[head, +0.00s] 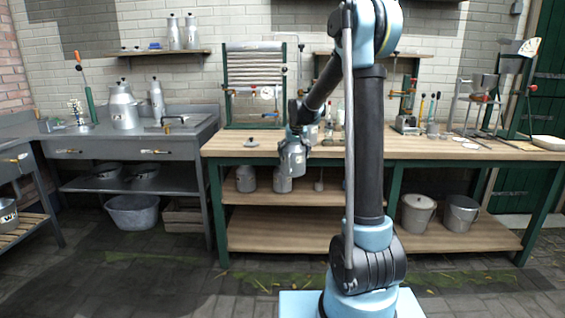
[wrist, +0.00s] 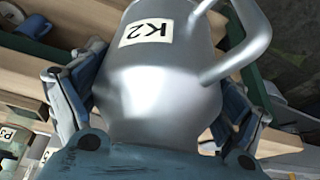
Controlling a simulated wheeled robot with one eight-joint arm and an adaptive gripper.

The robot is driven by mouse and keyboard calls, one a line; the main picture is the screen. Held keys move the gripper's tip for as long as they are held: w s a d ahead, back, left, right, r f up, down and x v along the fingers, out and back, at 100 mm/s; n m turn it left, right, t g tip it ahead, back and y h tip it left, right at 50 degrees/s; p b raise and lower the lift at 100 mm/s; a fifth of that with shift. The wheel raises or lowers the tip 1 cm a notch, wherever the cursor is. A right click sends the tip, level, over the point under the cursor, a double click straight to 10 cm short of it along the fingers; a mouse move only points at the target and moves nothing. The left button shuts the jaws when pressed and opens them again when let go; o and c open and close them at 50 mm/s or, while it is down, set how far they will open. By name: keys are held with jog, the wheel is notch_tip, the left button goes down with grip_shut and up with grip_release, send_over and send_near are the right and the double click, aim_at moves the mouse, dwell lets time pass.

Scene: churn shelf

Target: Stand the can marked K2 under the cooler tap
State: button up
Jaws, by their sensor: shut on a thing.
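A grey metal can marked K2 (wrist: 165,70) fills the middle of the wrist view, its label and loop handle toward the top. My gripper (wrist: 155,112) is shut on it, with a finger on each side of its body. In the head view the can (head: 292,160) hangs from my gripper (head: 296,140) at the bench's front edge, above the lower shelf. The cooler (head: 254,75), a ribbed panel in a green frame, stands on the bench behind and left of the can. Small fittings show low on it; I cannot tell which is the tap.
The wooden bench (head: 430,148) holds tools and a press at the right. A small grey object (head: 251,142) lies on the bench before the cooler. A grey sink unit (head: 130,140) stands left.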

jog(key=s+d+f+m, duration=0.1)
jog(key=d+f+m, duration=0.1)
jog(key=d+f, duration=1.35)
jog(key=s+a+f, duration=0.2)
jog(key=s+f, duration=0.4)
jog(key=f, duration=0.4)
jog(key=shift+s+h, duration=0.25)
jog(key=shift+h, duration=0.05)
